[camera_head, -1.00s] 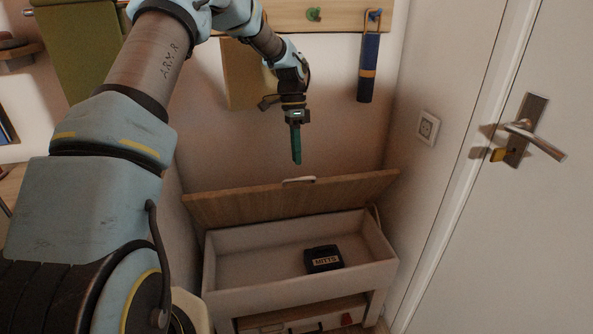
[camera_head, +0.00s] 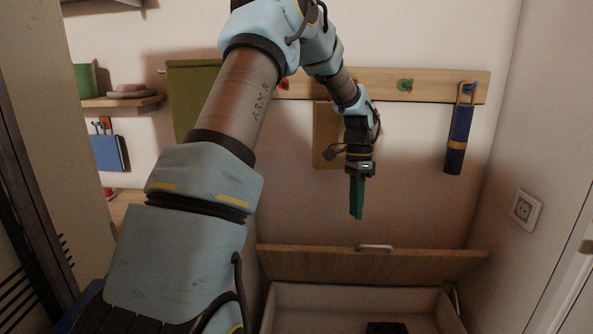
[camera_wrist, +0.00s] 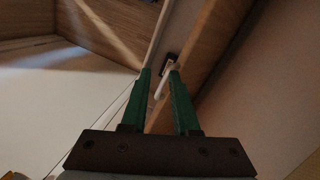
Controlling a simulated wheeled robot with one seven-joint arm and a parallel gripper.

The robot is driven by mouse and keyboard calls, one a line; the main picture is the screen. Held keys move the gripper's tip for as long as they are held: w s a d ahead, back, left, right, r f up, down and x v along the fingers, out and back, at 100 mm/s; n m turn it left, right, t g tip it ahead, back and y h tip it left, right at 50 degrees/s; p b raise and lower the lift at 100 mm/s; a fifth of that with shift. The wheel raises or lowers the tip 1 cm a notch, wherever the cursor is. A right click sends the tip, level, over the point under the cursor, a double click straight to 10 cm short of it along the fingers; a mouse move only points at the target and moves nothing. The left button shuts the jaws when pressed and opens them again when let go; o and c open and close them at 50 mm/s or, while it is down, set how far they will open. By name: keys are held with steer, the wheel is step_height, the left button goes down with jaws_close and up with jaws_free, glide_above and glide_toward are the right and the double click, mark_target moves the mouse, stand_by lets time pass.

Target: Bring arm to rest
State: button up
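My arm reaches up and over from the lower left in the head view. My gripper (camera_head: 356,216) hangs pointing down, with its green fingers above the raised wooden lid (camera_head: 330,264) of the chest. In the wrist view the two green fingers (camera_wrist: 161,72) are apart with nothing held between them. The lid's pale handle (camera_head: 375,247) is below and slightly right of the fingertips in the head view. It also shows beyond the fingertips in the wrist view (camera_wrist: 160,84). I cannot tell the exact gap between fingers and handle.
The open chest (camera_head: 300,298) holds a dark case (camera_head: 387,328), mostly cut off. Behind the arm is a wooden peg rail (camera_head: 435,86) with a hanging blue roll (camera_head: 458,140). A shelf (camera_head: 122,101) is at left. A socket (camera_head: 525,208) is on the right wall.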

steer(key=s+a+r+n+t+p, duration=0.1)
steer(key=s+a+r+n+t, duration=0.1)
steer(key=s+a+n, duration=0.5)
steer(key=s+a+r+n+t+p, duration=0.1)
steer(key=s+a+n, duration=0.7)
steer(key=a, duration=1)
steer(key=shift+s+r+t, duration=0.25)
steer(key=shift+r+t, duration=0.25)
steer(key=shift+r, duration=0.3)
